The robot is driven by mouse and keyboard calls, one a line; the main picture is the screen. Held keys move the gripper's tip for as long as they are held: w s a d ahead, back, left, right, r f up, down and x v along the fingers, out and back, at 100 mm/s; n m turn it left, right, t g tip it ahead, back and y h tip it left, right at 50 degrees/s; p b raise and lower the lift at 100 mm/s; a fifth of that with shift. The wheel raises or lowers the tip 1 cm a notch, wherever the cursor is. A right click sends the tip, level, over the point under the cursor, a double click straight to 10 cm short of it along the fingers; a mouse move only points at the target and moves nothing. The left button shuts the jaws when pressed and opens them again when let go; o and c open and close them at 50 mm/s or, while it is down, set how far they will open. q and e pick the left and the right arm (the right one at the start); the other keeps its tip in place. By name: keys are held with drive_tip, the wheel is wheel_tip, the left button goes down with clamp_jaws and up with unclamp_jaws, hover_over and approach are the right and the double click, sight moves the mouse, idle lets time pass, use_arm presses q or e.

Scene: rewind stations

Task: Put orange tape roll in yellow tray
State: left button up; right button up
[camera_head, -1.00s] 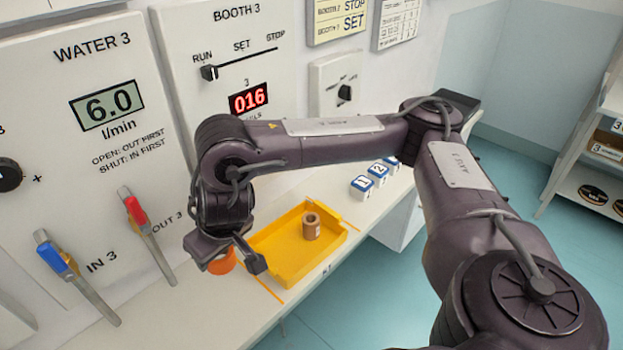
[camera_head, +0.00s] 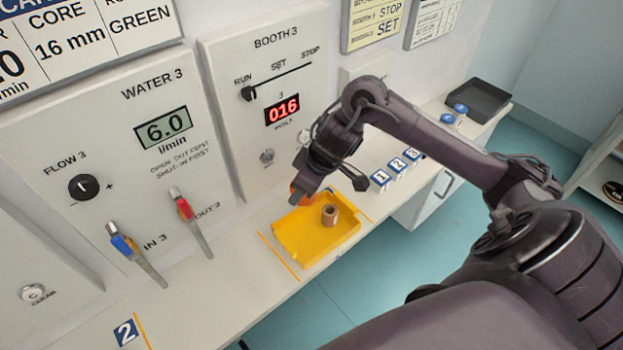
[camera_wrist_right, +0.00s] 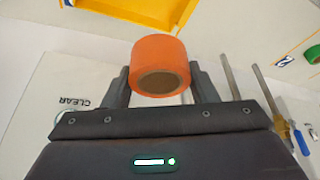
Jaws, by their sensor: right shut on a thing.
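The orange tape roll (camera_wrist_right: 160,55) is between the two fingers of my right gripper (camera_wrist_right: 158,85), which is shut on it. In the head view only a bit of the orange roll (camera_head: 298,194) shows, partly hidden by my right gripper (camera_head: 312,188). The yellow tray (camera_head: 291,243) is on the bench, and the roll appears by its back edge; its height over the tray is hard to tell. A yellow edge (camera_wrist_right: 107,8), likely the tray's, shows in the wrist view. A small brown roll (camera_head: 329,215) stands in the tray. My left gripper is not in view.
The booth panel (camera_head: 280,75) rises behind the tray. Red (camera_head: 184,207) and blue (camera_head: 122,245) valve levers stick out at left. Numbered blocks (camera_head: 396,167) stand right of the tray, and a dark tray (camera_head: 480,98) is farther back.

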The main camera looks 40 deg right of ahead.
drive_tip(key=b, duration=0.2)
hover_over(300, 236)
drive_tip(key=s, duration=0.2)
drive_tip(key=f, duration=1.4)
drive_tip(key=shift+w+d, duration=0.25)
drive_tip(key=shift+d, duration=0.05)
drive_tip(key=shift+f+b, duration=0.4)
drive_tip(key=shift+f, duration=1.95)
drive_tip(key=o, duration=0.5)
drive_tip(key=shift+f, duration=0.15)
drive_tip(key=shift+o, duration=1)
drive_tip(key=shift+r, duration=0.3)
drive_tip(key=p+v, duration=0.1)
drive_tip(key=v, duration=1)
drive_tip(key=shift+r, duration=0.4)
drive_tip(key=shift+s, duration=0.15)
